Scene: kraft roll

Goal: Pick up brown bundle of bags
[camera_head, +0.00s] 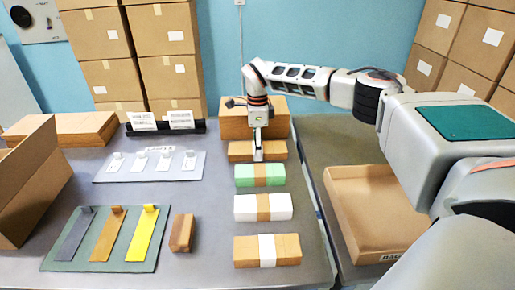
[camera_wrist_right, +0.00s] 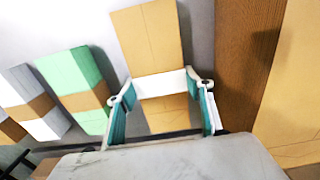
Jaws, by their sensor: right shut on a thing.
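A brown bundle of bags (camera_head: 277,151) with a white band lies at the back of a column of bundles on the grey table. My right gripper (camera_head: 258,155) reaches down over it from above. In the right wrist view the gripper (camera_wrist_right: 163,105) is shut on this bundle (camera_wrist_right: 149,40), with teal-padded fingers on either side around the white band. I cannot tell whether the bundle is clear of the table. Another brown bundle with a white band (camera_head: 284,248) lies at the front of the column. My left gripper is not in view.
A green bundle (camera_head: 244,176) and a white bundle (camera_head: 245,207) lie between the brown ones. A brown box (camera_head: 235,125) stands right behind the held bundle. An open cardboard tray (camera_head: 375,205) is to the right. A mat with coloured strips (camera_head: 60,262) is at front left.

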